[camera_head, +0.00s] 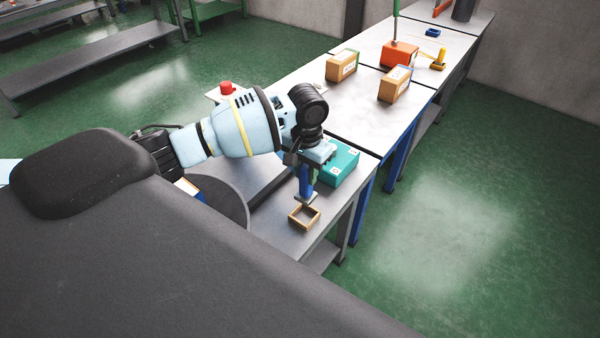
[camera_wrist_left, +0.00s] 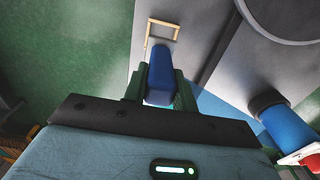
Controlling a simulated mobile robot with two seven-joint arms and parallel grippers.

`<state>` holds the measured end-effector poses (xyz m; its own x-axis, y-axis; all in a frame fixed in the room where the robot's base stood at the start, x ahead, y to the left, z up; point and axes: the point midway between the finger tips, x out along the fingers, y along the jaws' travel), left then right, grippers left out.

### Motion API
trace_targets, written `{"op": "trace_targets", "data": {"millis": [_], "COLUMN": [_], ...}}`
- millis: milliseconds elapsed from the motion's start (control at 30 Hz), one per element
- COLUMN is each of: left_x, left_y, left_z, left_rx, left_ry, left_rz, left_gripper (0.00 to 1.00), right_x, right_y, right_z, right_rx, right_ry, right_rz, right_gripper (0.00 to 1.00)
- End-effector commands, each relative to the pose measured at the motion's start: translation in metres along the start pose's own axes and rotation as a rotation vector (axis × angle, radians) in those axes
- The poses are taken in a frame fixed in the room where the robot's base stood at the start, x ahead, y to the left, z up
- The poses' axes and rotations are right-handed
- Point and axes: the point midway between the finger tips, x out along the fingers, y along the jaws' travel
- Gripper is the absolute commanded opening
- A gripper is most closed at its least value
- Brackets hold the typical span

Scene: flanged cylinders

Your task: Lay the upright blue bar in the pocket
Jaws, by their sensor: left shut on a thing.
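The blue bar (camera_head: 305,183) is upright in my left gripper (camera_head: 309,168), just behind the pocket (camera_head: 304,217) in the head view. The pocket is a small open wooden frame on the grey table, near its front corner. In the left wrist view the bar (camera_wrist_left: 160,72) sits between the two green fingers of my left gripper (camera_wrist_left: 160,88), which is shut on it. The wooden pocket (camera_wrist_left: 150,38) shows beyond the bar's far end there, and it looks empty. I cannot tell the exact gap between bar and table. My right gripper is not in view.
A teal box (camera_head: 340,164) stands close behind my left gripper. Two cardboard boxes (camera_head: 342,67), an orange box (camera_head: 399,54) and a yellow tool (camera_head: 439,61) are farther back on the tables. The table's right edge drops to a green floor close beside the pocket.

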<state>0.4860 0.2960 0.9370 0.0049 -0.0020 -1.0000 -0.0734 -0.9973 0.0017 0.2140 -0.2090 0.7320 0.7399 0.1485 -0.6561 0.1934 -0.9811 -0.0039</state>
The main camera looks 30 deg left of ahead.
Motion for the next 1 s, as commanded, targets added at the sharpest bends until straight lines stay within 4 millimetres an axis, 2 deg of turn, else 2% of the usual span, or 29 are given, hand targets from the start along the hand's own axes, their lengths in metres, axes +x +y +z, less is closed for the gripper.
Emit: {"op": "trace_targets", "data": {"millis": [467, 1000], "left_x": [0.005, 0.049], "left_y": [-0.002, -0.002], "left_z": [0.001, 0.002], "left_rx": [0.005, 0.003], "left_ry": [-0.003, -0.007], "left_rz": [-0.001, -0.001], "left_gripper": [0.00, 0.00], "right_x": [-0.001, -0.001], "right_y": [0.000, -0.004], "right_z": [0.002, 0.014], "right_rx": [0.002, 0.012], "right_ry": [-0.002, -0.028], "right_rz": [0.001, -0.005], "right_gripper": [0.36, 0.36]}}
